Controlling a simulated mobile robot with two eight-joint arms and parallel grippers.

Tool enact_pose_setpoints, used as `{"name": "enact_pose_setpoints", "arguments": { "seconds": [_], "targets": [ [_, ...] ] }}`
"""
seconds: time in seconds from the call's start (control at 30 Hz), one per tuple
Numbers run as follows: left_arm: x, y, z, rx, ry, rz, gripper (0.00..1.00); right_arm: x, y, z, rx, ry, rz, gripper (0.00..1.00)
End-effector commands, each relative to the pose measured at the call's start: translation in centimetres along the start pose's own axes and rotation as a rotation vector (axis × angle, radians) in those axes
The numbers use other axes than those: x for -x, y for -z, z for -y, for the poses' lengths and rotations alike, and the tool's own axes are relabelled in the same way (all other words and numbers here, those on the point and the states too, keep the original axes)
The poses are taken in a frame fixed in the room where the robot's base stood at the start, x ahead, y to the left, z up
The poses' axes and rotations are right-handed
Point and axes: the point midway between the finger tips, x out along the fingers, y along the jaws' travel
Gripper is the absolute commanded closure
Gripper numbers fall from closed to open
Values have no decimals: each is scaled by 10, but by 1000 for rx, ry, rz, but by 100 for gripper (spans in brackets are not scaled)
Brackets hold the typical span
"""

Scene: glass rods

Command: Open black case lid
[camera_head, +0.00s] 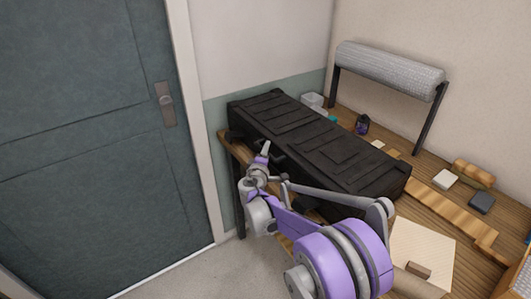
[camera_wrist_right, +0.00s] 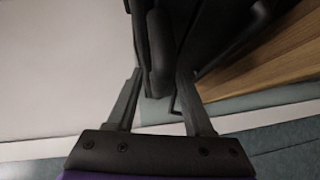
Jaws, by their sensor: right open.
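The black case (camera_head: 320,140) is a long ribbed box lying on the wooden workbench, with its lid (camera_head: 300,125) shut. My right gripper (camera_head: 268,153) is at the front side of the case, near its left half. In the right wrist view the right gripper (camera_wrist_right: 160,76) is open, its two fingers apart. A dark rounded bar of the case, looking like a handle or latch (camera_wrist_right: 160,45), lies between the fingers; I cannot tell whether they touch it. My right arm hides part of the case's front. My left gripper is not in view.
A roll of bubble wrap (camera_head: 390,70) on a black stand is behind the case. A small dark bottle (camera_head: 362,124), wood pieces (camera_head: 473,173) and a pale board (camera_head: 422,250) lie around it. A grey-green door (camera_head: 90,130) is at the left, with bare floor before it.

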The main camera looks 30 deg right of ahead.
Motion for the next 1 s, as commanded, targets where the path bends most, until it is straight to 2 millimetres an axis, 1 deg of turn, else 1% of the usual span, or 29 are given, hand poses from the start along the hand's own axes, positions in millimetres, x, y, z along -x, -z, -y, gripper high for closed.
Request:
{"name": "enact_pose_setpoints", "arguments": {
  "seconds": [0.07,0.2,0.27,0.3,0.37,1.0],
  "targets": [
    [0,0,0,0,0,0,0,0,0,0,0,0,0,48],
    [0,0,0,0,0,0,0,0,0,0,0,0,0,73],
    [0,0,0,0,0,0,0,0,0,0,0,0,0,84],
    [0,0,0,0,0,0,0,0,0,0,0,0,0,91],
    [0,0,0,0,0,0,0,0,0,0,0,0,0,100],
    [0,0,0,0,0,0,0,0,0,0,0,0,0,100]
  ]
}}
